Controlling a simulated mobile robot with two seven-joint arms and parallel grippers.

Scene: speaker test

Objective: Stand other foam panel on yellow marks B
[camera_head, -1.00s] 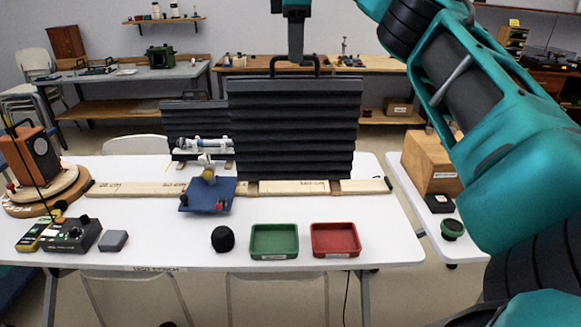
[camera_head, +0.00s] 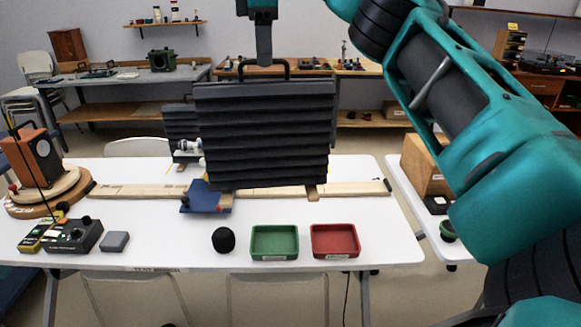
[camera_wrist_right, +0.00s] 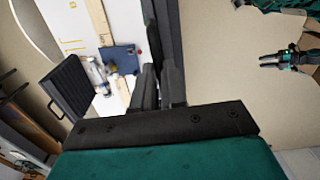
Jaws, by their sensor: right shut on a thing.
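My right gripper (camera_head: 264,58) is shut on the handle of a dark ribbed foam panel (camera_head: 262,130) and holds it upright over the table. The panel covers part of the wooden rail and the blue stand; its gap above the table is hard to judge. The other dark panel (camera_head: 178,120) stands behind it, largely hidden; its handle shows in the right wrist view (camera_wrist_right: 68,90). Small yellow marks (camera_wrist_right: 72,46) show on the white table in the right wrist view; their letters are not readable.
A wooden rail (camera_head: 350,188) runs across the white table (camera_head: 385,225). A blue stand (camera_head: 207,198) sits close before the held panel. A green tray (camera_head: 274,258), a red tray (camera_head: 359,256) and a black dome (camera_head: 223,240) are in front. A turntable with an orange box (camera_head: 32,160) is left.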

